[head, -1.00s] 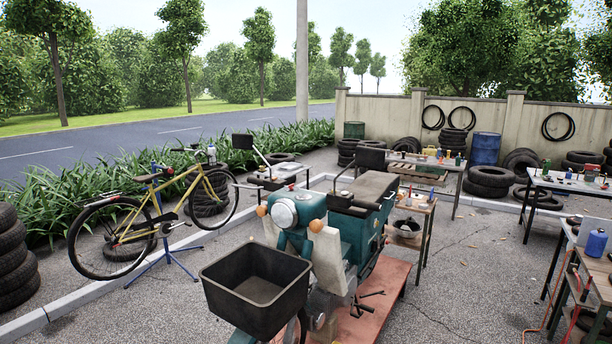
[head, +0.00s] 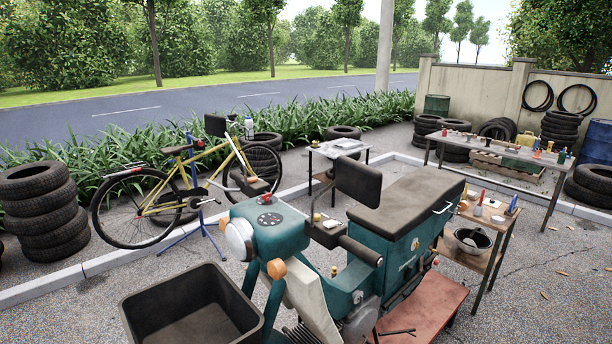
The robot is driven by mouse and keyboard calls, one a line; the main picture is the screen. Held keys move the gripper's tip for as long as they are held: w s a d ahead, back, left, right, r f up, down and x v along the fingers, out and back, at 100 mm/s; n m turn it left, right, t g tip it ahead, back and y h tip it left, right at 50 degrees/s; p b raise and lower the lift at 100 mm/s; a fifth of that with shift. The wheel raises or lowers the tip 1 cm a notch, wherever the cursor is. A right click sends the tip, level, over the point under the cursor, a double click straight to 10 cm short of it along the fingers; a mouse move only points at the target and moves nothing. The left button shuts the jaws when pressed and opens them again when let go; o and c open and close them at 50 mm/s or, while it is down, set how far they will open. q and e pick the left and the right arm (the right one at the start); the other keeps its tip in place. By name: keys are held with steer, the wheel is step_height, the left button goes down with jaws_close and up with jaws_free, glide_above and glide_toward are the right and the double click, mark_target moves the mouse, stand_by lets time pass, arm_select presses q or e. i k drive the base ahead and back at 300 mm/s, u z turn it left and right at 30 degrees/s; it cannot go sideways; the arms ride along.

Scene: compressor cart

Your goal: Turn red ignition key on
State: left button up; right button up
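A teal scooter (head: 408,235) stands in front of me, with a round headlight (head: 239,240) facing left. On top of its headlight housing is a dark round panel (head: 270,218) with a small reddish part (head: 267,199) on it. It is too small to tell whether this is the red ignition key or how it is turned. No compressor is clearly visible. Neither of my grippers is in the head view.
A black open bin (head: 187,312) is at the scooter's front, nearest me. A yellow bicycle (head: 172,190) stands on a blue stand at left. Tyre stacks (head: 42,208) stand farther left. A workbench with tools (head: 484,208) stands beyond the scooter. Pavement is clear at lower left.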

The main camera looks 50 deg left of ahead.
mark_target(266, 196)
steer(key=u, duration=0.1)
steer(key=i, duration=1.2)
steer(key=u, duration=3.35)
